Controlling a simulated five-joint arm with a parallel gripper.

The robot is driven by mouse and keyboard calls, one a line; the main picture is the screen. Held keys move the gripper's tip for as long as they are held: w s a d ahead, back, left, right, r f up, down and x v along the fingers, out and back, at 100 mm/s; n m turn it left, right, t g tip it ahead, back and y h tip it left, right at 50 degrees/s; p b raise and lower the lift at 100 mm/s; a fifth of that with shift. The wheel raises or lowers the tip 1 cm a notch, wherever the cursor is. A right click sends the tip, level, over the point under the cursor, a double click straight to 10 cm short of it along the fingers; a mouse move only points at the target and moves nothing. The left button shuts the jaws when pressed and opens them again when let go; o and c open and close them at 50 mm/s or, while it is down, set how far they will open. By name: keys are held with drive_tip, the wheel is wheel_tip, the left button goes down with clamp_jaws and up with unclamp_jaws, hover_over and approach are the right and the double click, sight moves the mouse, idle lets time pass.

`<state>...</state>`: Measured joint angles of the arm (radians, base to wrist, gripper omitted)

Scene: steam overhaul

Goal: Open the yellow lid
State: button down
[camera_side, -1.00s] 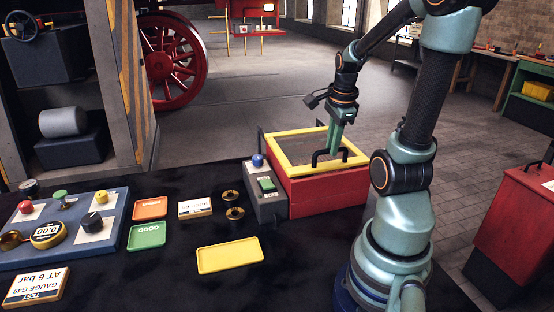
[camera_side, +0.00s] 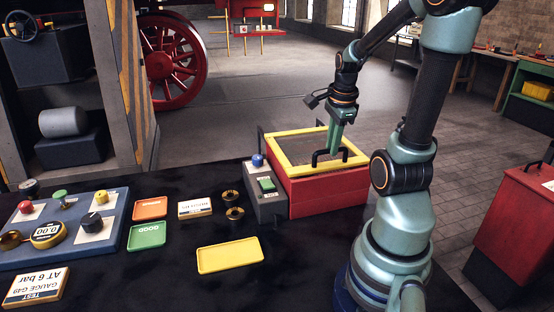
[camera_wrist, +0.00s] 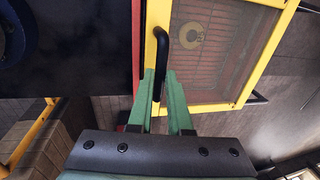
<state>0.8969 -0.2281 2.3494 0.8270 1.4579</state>
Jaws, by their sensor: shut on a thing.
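The yellow lid (camera_side: 284,146) is a yellow frame around a dark mesh panel, lying closed on top of a red box (camera_side: 325,190). A black handle (camera_side: 318,155) stands on the lid's near edge. My gripper (camera_side: 333,150) reaches down to the handle from above, and its green fingers are shut on it. In the wrist view my gripper (camera_wrist: 160,92) has the black handle (camera_wrist: 160,50) between its fingertips, and the yellow lid (camera_wrist: 212,107) with its mesh spreads to the right. The far hinge side is only partly visible.
A grey control box (camera_side: 266,205) with a blue knob and green button stands against the red box's left side. A yellow tray (camera_side: 229,255), an orange tray (camera_side: 150,208) and a green tray (camera_side: 147,235) lie on the dark table. A blue gauge panel (camera_side: 112,212) is at left.

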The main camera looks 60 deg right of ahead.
drive_tip(key=shift+w+d+r, duration=0.1)
hover_over(312, 144)
idle(0.6)
drive_tip(key=c, duration=0.8)
unclamp_jaws()
drive_tip(key=shift+c, duration=0.2)
wheel_tip(312, 144, up, 12)
drive_tip(key=s+a, duration=0.1)
drive_tip(key=a, duration=0.1)
drive_tip(key=shift+s, duration=0.25)
